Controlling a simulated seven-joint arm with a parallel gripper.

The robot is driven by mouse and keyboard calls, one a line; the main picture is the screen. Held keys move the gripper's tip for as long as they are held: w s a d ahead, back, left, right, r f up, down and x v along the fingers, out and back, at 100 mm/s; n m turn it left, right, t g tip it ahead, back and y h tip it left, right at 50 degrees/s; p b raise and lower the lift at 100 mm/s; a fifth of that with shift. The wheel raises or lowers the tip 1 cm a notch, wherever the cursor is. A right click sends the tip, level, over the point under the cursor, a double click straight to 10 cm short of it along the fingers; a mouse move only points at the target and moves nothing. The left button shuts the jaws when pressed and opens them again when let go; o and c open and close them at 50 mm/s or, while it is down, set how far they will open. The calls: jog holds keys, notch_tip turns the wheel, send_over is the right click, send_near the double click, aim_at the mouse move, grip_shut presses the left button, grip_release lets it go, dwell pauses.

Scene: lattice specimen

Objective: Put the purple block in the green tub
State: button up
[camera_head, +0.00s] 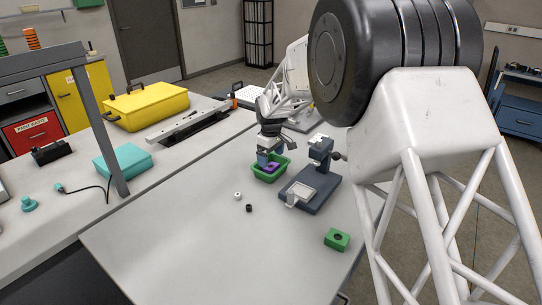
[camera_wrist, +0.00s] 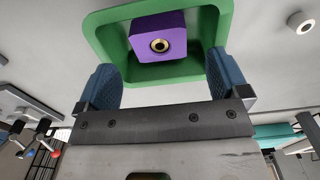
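The green tub (camera_head: 284,176) stands on the light table, left of a blue-grey stand. The purple block (camera_wrist: 160,37), with a brass-ringed hole in its face, lies inside the green tub (camera_wrist: 120,45) in the wrist view. It also shows in the head view (camera_head: 272,167), partly hidden by my gripper. My gripper (camera_head: 268,158) is right over the tub. In the wrist view its two blue fingers (camera_wrist: 162,72) are spread wide, with a gap between them and the block. Nothing is held.
The blue-grey stand (camera_head: 316,193) is close to the tub's right. A green block (camera_head: 337,240) with a hole sits nearer the front. A small white part (camera_head: 237,196) and a black part (camera_head: 249,208) lie left of the stand. The table's front left is clear.

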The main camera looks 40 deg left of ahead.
jog(key=shift+o, duration=0.7)
jog(key=shift+r, duration=0.15)
jog(key=shift+r, duration=2.35)
jog(key=shift+r, duration=0.1)
notch_tip(320, 180, up, 8)
jog(key=shift+d, duration=0.1)
